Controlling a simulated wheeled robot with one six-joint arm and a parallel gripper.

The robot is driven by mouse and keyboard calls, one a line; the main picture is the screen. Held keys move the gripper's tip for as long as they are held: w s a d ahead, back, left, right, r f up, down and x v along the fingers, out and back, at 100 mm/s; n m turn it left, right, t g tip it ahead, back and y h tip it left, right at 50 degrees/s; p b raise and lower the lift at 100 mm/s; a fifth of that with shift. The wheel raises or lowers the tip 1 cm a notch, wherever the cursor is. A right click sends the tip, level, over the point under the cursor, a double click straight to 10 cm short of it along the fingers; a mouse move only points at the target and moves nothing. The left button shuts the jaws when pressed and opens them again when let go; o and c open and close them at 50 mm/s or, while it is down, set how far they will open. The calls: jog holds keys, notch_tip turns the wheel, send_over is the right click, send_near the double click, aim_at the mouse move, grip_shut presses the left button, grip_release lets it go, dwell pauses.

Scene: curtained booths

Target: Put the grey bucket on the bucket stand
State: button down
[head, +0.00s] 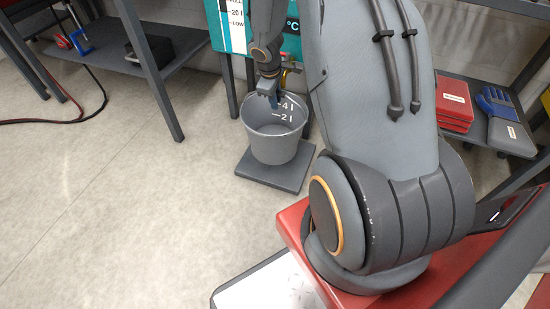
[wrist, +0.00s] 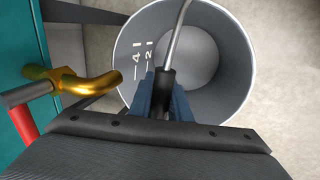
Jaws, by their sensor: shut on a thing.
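The grey bucket (head: 276,146) is upright and empty, with white level marks on its inner wall; the wrist view shows into it (wrist: 232,75). Its wire handle (wrist: 182,28) stands up with a black grip. My gripper (head: 274,99) is above the bucket's mouth, and its blue fingers (wrist: 166,90) are shut on the black grip. A low, flat dark grey slab, apparently the bucket stand (head: 265,180), is under the bucket. The bucket's base overlaps the slab in the head view; I cannot tell whether they touch.
A brass tap (wrist: 85,82) juts out beside the bucket's rim, from a teal tank (head: 225,28) behind. A shelf with red boxes (head: 455,105) and blue gloves (head: 495,103) stands at right. A dark bench (head: 150,75) stands at left.

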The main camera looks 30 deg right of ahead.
notch_tip(320, 180, down, 10)
jog(key=b, duration=0.7)
jog(key=shift+d, duration=0.2)
jog(key=shift+w+f, duration=0.1)
jog(key=shift+f, duration=0.05)
jog(key=c, duration=1.7)
grip_release()
jog(key=shift+o, duration=0.2)
jog(key=p+v, duration=0.6)
jog(key=v, duration=0.6)
jog(key=shift+a, duration=0.1)
